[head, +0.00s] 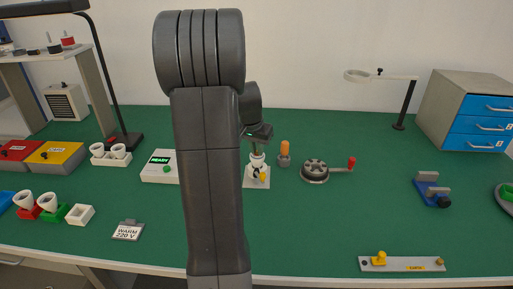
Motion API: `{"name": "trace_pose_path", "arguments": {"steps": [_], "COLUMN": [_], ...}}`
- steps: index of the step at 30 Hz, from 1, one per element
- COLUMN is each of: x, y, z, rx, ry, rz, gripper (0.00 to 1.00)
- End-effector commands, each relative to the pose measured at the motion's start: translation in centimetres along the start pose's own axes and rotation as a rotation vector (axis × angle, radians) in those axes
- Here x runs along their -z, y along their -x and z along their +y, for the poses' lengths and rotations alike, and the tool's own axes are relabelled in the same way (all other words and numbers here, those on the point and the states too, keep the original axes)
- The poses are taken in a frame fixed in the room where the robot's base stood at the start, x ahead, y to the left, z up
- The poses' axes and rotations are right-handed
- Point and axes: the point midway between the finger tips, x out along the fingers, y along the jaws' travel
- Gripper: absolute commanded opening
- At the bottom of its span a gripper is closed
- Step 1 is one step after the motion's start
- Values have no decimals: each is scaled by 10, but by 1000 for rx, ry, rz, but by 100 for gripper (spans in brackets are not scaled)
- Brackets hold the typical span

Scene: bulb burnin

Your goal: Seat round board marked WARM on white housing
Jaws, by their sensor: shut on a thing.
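My gripper (257,137) is partly hidden behind my arm. It is low over a white upright part (257,160), which looks like the white housing, on a pale square base (252,183). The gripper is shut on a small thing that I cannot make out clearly. I cannot tell whether this thing touches the white part or sits a little above it. No round board with a readable WARM mark shows. A grey card (128,230) reading "WARM 220 V" lies on the green mat at the front left.
A white box with a READY display (160,167) stands left of my arm. An orange-topped part (284,152) and a round device with a red-knobbed crank (315,171) stand right of the base. White cups (110,151) are at the left.

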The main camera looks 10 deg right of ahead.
Motion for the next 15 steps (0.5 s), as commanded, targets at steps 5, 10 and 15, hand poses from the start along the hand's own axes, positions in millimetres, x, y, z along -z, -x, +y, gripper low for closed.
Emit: {"name": "trace_pose_path", "arguments": {"steps": [5, 10, 15], "x": [-1, -1, -2], "y": [-3, -5, -7], "z": [0, 0, 0], "rx": [0, 0, 0], "ry": [0, 0, 0], "rz": [0, 0, 0], "gripper": [0, 0, 0]}}
